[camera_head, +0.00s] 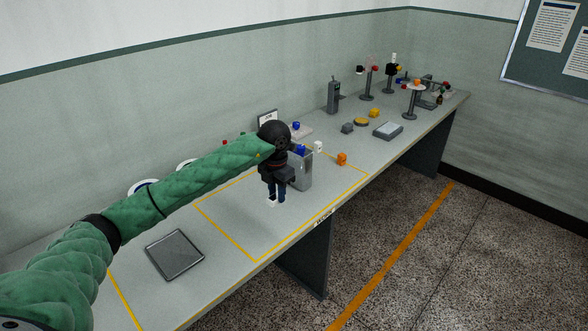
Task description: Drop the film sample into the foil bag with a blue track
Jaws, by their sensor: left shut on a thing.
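My left gripper (272,194) points down over the table, inside the yellow outlined area. It is shut on a small white piece (271,203), seemingly the film sample, at its fingertips. Whether the piece touches the table is unclear. A grey, silvery upright bag (304,173) stands just right of and behind the gripper, with a blue part (300,150) at its top. It looks like the foil bag with the blue track. The gripper hides its left side, and I cannot see into it. My right gripper is not in view.
A dark flat tray (175,254) lies at the front left. An orange piece (342,159) and a small white item (318,147) are near the bag. A grey pad (388,131), yellow pieces (374,113) and several stands are farther back. The yellow-outlined area's front is clear.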

